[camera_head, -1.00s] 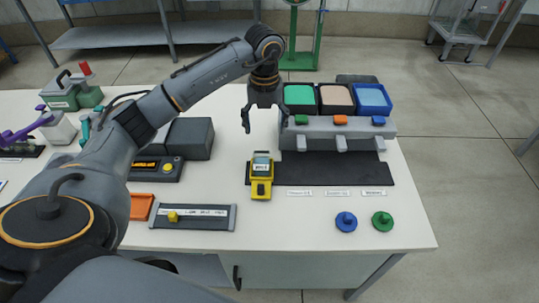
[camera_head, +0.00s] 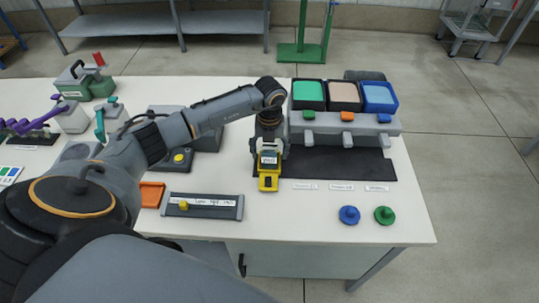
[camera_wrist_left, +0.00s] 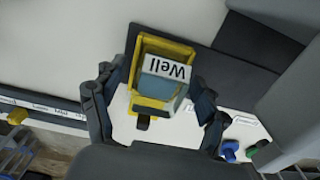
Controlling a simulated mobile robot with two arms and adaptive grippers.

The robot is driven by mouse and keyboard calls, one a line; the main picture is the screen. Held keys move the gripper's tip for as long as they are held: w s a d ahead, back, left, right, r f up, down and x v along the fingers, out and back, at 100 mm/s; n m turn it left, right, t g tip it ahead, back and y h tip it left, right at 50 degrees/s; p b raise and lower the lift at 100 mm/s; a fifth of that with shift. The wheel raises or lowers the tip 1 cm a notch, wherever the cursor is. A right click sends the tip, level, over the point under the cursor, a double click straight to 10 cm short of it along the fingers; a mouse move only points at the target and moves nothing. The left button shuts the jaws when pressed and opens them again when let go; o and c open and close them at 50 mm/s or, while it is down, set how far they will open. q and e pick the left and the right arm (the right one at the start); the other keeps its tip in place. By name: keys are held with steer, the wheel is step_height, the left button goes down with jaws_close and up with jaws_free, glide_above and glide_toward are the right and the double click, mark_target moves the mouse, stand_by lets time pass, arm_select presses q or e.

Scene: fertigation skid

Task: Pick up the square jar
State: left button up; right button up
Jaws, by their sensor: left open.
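The square jar (camera_head: 269,157) is a small translucent container with a white label. In the left wrist view its label reads "Well" on the jar (camera_wrist_left: 160,88). It sits in a yellow holder (camera_head: 268,184) at the left end of a dark mat. My left gripper (camera_head: 268,149) is lowered at the jar from behind. In the left wrist view the open fingers of the gripper (camera_wrist_left: 155,95) stand on either side of the jar and holder, with gaps visible. Whether a finger touches the jar cannot be told. My right gripper is not in view.
A grey dispenser (camera_head: 345,130) with green, beige and blue bins stands behind the dark mat (camera_head: 340,164). Blue (camera_head: 349,215) and green (camera_head: 384,215) knobbed discs lie at the front right. A grey bar (camera_head: 215,212) and orange tray (camera_head: 151,194) lie to the left.

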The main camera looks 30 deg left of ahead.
arm_select(q)
steer(key=c, duration=1.3)
steer(key=shift+r, duration=0.15)
